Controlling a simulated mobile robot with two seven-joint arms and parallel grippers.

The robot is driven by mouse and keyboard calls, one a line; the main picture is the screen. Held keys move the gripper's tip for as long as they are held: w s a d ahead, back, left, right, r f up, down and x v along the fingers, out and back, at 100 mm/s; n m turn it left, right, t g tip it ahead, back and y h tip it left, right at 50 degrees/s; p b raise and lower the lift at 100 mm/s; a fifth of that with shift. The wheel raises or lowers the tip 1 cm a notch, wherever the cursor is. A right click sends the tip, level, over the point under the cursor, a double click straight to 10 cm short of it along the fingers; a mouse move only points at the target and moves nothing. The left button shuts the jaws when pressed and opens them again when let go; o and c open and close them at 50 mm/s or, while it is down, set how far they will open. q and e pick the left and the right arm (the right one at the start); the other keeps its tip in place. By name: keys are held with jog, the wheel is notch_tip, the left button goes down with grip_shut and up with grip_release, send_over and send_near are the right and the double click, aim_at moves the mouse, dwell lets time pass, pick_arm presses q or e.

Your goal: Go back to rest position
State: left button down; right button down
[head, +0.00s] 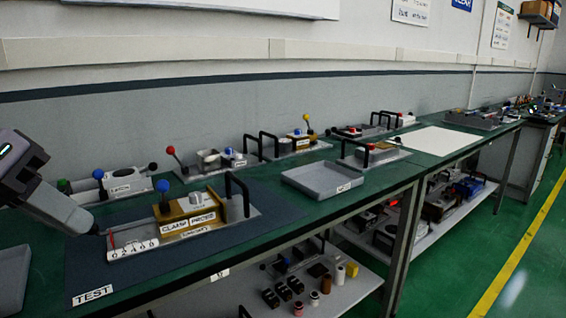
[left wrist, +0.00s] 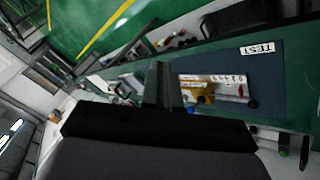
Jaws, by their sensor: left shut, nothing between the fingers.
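My left gripper (head: 92,226) comes in from the left in the head view, low over the dark test mat (head: 82,264). Its fingers are shut and hold nothing; they also show shut in the left wrist view (left wrist: 163,85). Its tip is close to the left end of the clamp-probe fixture (head: 187,222), which has a brass block, a blue-knobbed lever, a black handle and a white numbered scale. I cannot tell whether the tip touches the fixture. The fixture also shows in the left wrist view (left wrist: 205,85), beyond the fingers. My right gripper is in neither view.
A grey tray (head: 322,180) lies right of the mat. Several fixtures with levers and handles stand along the wall behind. Another grey tray (head: 10,280) is at the left edge. A white sheet (head: 440,140) lies farther along the bench. Green floor is open at the right.

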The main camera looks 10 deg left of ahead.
pick_arm(q)
jog(key=w+d+f+n+g+h+p, duration=0.1)
jog(key=w+d+n+g+h, duration=0.1)
jog(key=d+n+h, duration=0.35)
jog(key=w+d+f+n+g+h+p, duration=0.1)
jog(key=w+d+f+n+h, duration=0.1)
jog(key=d+n+h, duration=0.4)
jog(key=w+f+n+t, duration=0.3)
jog(key=n+t, duration=0.3)
jog(key=n, duration=0.6)
jog(key=w+f+n+t, duration=0.35)
jog(key=n+t, duration=0.25)
jog(key=n, duration=0.6)
notch_tip(320, 180, down, 17)
jog(key=s+a+n+t+y+p, duration=0.1)
jog(key=a+n+t+y+p, duration=0.15)
jog(key=n+y, duration=1.3)
jog(key=s+d+f+n+g+h, duration=0.1)
jog(key=s+f+n+g, duration=0.5)
jog(key=s+f+n, duration=0.7)
notch_tip(320, 180, down, 4)
jog(key=d+n, duration=0.1)
jog(key=n, duration=0.4)
jog(key=shift+d+f+g, duration=0.15)
jog(key=shift+d+g, duration=0.2)
